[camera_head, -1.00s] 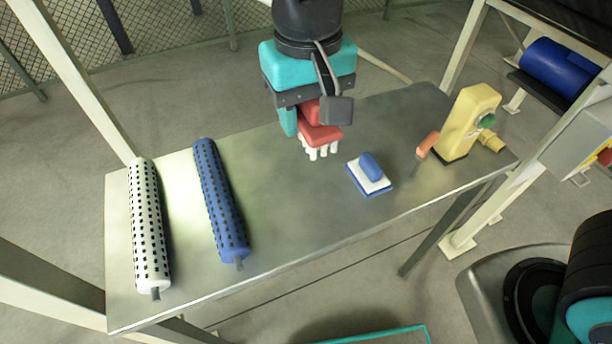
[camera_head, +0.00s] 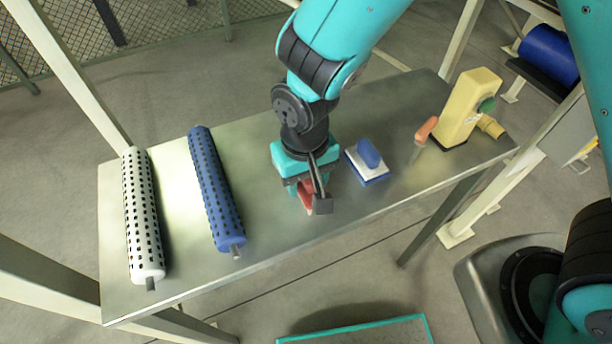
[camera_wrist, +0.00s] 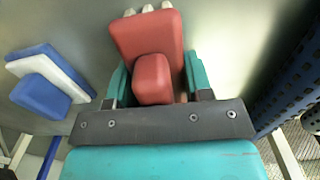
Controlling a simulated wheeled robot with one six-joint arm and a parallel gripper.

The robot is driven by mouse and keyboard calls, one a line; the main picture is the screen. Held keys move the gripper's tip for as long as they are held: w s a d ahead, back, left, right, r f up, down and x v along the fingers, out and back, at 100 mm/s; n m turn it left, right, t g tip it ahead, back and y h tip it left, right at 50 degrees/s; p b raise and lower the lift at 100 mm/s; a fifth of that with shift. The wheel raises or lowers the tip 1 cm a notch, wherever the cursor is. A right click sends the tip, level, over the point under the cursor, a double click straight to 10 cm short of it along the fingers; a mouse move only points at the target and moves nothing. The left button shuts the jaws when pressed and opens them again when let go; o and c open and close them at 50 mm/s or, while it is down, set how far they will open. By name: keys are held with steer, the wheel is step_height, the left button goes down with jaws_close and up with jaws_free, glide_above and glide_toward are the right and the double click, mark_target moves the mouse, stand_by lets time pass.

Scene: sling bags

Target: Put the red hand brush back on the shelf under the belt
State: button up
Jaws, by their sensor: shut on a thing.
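The red hand brush (camera_head: 306,197) is in my gripper (camera_head: 309,193), low over the grey metal shelf (camera_head: 270,232), between the blue roller and the blue-and-white brush. In the wrist view the brush's red block and handle (camera_wrist: 146,42) sit between my two teal fingers (camera_wrist: 153,82), which are shut on the handle. Its white bristle tufts show at the top of that view. In the head view my gripper covers most of the brush. I cannot tell whether the bristles touch the shelf. The belt is not clearly in view.
A white roller (camera_head: 142,215) and a blue roller (camera_head: 215,190) with dotted surfaces lie on the left. To the right are the blue-and-white brush (camera_head: 368,163), an orange-handled tool (camera_head: 425,130) and a yellow device (camera_head: 467,108). The shelf's middle front is clear.

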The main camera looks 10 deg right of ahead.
steer(key=o, duration=1)
steer(key=shift+o, duration=0.2)
step_height(320, 180, up, 12)
steer(key=shift+r, duration=0.1)
steer(key=shift+d+r, duration=0.2)
steer(key=shift+d, duration=0.05)
steer(key=s+d+r+n+y, duration=0.4)
steer(key=s+d+r, duration=0.4)
steer(key=s+d, duration=0.1)
steer(key=shift+s+d+r, duration=0.25)
steer(key=shift+s+r, duration=0.05)
steer(key=shift+s, duration=0.25)
